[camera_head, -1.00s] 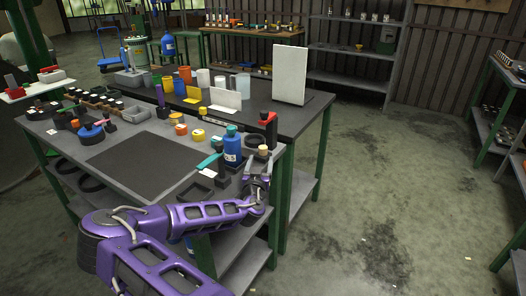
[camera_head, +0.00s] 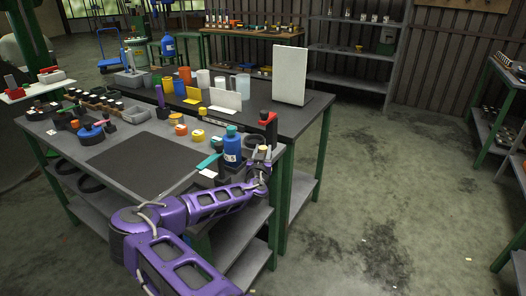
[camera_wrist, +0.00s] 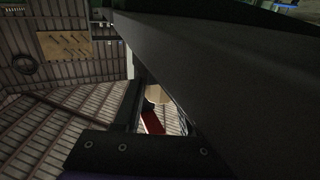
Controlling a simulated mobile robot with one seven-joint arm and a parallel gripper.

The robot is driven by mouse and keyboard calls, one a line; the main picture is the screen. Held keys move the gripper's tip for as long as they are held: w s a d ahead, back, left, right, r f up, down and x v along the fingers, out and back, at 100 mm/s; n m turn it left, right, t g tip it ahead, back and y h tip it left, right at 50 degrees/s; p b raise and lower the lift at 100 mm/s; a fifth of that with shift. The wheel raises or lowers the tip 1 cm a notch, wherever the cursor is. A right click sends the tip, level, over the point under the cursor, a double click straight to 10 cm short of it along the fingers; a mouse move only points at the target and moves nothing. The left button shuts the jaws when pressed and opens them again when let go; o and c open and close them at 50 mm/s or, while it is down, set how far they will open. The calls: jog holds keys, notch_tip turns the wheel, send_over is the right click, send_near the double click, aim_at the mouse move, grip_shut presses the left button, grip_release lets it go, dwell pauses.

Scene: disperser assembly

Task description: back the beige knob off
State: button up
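The beige knob (camera_head: 263,148) is a small light cap at the right front of the near bench. It also shows in the wrist view (camera_wrist: 157,94), partly covered, in the gap between dark finger parts. My gripper (camera_head: 261,155) is at the knob, with its dark fingertips close around it. I cannot tell whether the fingers touch the knob or leave a gap. What the knob sits on is hidden behind my gripper.
A blue bottle (camera_head: 231,146) stands just left of my gripper. A red-topped black holder (camera_head: 268,122) stands close behind it; red also shows in the wrist view. A dark mat (camera_head: 145,165) lies clear on the bench. Floor to the right is open.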

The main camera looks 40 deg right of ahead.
grip_shut()
jog(key=shift+s+d+r+n+t+y, duration=0.1)
jog(key=shift+n+t+y, duration=0.2)
jog(key=shift+t+y, duration=0.15)
jog(key=n+t+y, duration=0.2)
jog(key=y, duration=0.1)
jog(key=shift+d+n, duration=0.1)
jog(key=shift+n, duration=0.2)
jog(key=n+t+y+b, duration=0.1)
jog(key=n+y, duration=0.2)
jog(key=y, duration=0.2)
jog(key=n+t+y+b, duration=0.1)
jog(key=n+y, duration=0.2)
jog(key=y, duration=0.2)
jog(key=n+g+y+b, duration=0.1)
jog(key=n+y, duration=0.3)
jog(key=y, duration=0.1)
jog(key=shift+y, duration=0.25)
jog(key=shift+a+n+g+y+b, duration=0.15)
jog(key=shift+n+g+y, duration=0.7)
jog(key=shift+y, duration=0.3)
jog(key=shift+a+n+g+y+b, duration=0.15)
jog(key=shift+n+g+y, duration=0.45)
jog(key=shift+n+y, duration=0.45)
jog(key=shift+g+y, duration=0.4)
jog(key=shift+y, duration=0.1)
